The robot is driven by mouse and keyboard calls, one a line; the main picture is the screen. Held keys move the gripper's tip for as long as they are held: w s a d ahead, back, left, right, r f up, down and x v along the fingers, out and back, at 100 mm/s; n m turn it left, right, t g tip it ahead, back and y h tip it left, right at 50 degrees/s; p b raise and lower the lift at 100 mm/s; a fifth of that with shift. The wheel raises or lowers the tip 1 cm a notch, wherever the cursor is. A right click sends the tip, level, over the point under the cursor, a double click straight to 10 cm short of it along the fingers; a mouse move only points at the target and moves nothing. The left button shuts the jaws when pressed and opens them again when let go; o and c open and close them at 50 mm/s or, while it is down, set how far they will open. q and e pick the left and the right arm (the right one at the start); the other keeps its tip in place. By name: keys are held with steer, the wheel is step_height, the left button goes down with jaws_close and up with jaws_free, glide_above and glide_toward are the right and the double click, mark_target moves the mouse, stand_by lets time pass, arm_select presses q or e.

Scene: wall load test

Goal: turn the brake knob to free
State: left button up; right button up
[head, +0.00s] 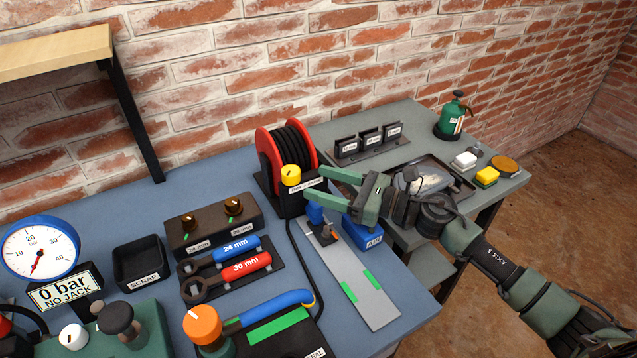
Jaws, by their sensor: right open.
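The brake knob appears to be the yellow knob (291,175) with a dark mark on its top. It stands at the front of the red hose reel (271,150), above a small white label (310,186) too small to read surely. My right gripper (316,186) reaches in from the right, open, with its green fingers pointing left at the knob. The fingertips are just right of the knob and do not appear to be around it. Whether they touch it I cannot tell. My left gripper is out of view.
A blue block marked AIR (365,235) and a grey plate with green strips (352,285) lie below my right gripper. Two wrenches (240,266), a black scrap tray (139,263), an orange knob (202,325) and a gauge (39,249) stand left. A brick wall runs behind.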

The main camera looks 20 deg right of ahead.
mark_target(295, 180)
steer(key=a+m+t+h+p, duration=0.1)
steer(key=p, duration=0.3)
steer(key=a+r+m+t+h+p, duration=0.1)
steer(key=p, duration=0.2)
steer(key=shift+s+r+m+h+p, duration=0.1)
steer(key=shift+r+m+h+p, duration=0.05)
steer(key=shift+m+h+p, duration=0.2)
steer(key=m+t+h+p, duration=0.1)
steer(key=h, duration=0.1)
steer(key=s+a+m+t+h+p, duration=0.1)
steer(key=p, duration=0.1)
steer(key=a+f+m+t+h+p, duration=0.1)
steer(key=m+h+p, duration=0.1)
steer(key=shift+s+a+h, duration=0.1)
steer(key=shift+s+h, duration=0.25)
steer(key=shift+a+f+m+t+h+p, duration=0.1)
steer(key=shift+m+t+h+p, duration=0.2)
steer(key=shift+h+p, duration=0.2)
steer(key=shift+w, duration=0.35)
steer(key=x, duration=0.6)
steer(key=shift+w+a+f, duration=0.1)
steer(key=shift+w, duration=0.2)
